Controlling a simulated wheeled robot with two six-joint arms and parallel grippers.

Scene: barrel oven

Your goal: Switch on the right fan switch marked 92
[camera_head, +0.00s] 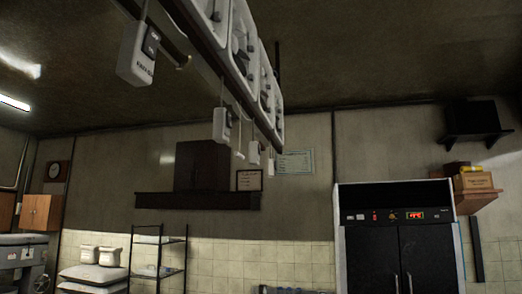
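Several pale switch boxes hang below an overhead beam. The nearest switch box (137,58) is large at the upper left, with a dark rocker and a small label that I cannot read. A second switch box (222,125) hangs farther along, and a smaller one (253,153) hangs beyond it. I cannot tell which box is marked 92, or whether any switch is on. White square-framed units (243,45), possibly the fans, line the beam above them. Neither of my grippers is in view.
The dark overhead beam (212,50) runs from the top left toward the middle. A black double-door cabinet (400,255) with a red display stands at the right. A wire rack (158,255) and stacked sacks (95,275) are at the lower left. A wall shelf (198,201) is behind.

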